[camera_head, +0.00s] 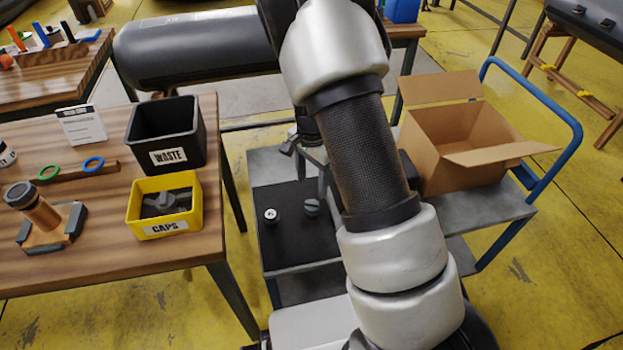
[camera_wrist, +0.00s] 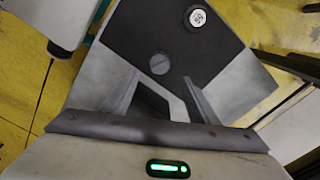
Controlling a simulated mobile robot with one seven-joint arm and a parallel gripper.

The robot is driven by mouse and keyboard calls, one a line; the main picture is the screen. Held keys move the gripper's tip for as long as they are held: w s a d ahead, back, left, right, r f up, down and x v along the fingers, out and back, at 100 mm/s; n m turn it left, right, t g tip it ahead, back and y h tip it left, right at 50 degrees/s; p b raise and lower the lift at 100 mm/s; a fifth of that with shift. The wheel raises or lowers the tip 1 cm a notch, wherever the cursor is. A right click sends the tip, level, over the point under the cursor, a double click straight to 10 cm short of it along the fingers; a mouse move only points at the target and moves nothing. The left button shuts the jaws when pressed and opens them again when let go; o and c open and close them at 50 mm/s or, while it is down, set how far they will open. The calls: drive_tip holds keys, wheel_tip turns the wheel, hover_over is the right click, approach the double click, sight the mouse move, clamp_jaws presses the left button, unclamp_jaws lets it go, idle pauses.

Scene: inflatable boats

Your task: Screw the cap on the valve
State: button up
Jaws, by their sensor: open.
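A grey round cap (camera_head: 312,207) with a raised ridge lies on the dark mat of a small grey platform; it also shows in the wrist view (camera_wrist: 160,62). A white round fitting with a marked centre, which looks like the valve (camera_head: 270,215), is on the same mat to the cap's left; in the wrist view (camera_wrist: 197,17) it is beyond the cap. My gripper (camera_wrist: 160,80) is open and empty. In the wrist view its fingertips appear on either side of the cap's near edge; the height gap is unclear. My arm partly hides the gripper in the head view.
On the wooden table at left are a yellow CAPS bin (camera_head: 165,206) holding grey parts, a black WASTE bin (camera_head: 166,134) and a cylinder in a holder (camera_head: 42,215). An open cardboard box (camera_head: 460,140) sits on a blue-handled cart at right. A dark inflatable tube (camera_head: 195,48) lies behind.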

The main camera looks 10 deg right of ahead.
sight(312, 203)
wheel_tip(312, 203, down, 9)
drive_tip(key=b, duration=0.6)
drive_tip(key=shift+r, duration=0.1)
drive_tip(key=c, duration=1.1)
drive_tip(key=shift+s+r+m+p, duration=0.1)
drive_tip(key=shift+r+m+p, duration=0.15)
drive_tip(key=shift+m+p, duration=0.85)
drive_tip(key=m+p, duration=0.1)
drive_tip(key=m, duration=0.1)
drive_tip(key=shift+f+m, duration=0.1)
drive_tip(key=shift+m, duration=0.2)
drive_tip(key=shift+f+m, duration=0.25)
drive_tip(key=shift+m, duration=0.25)
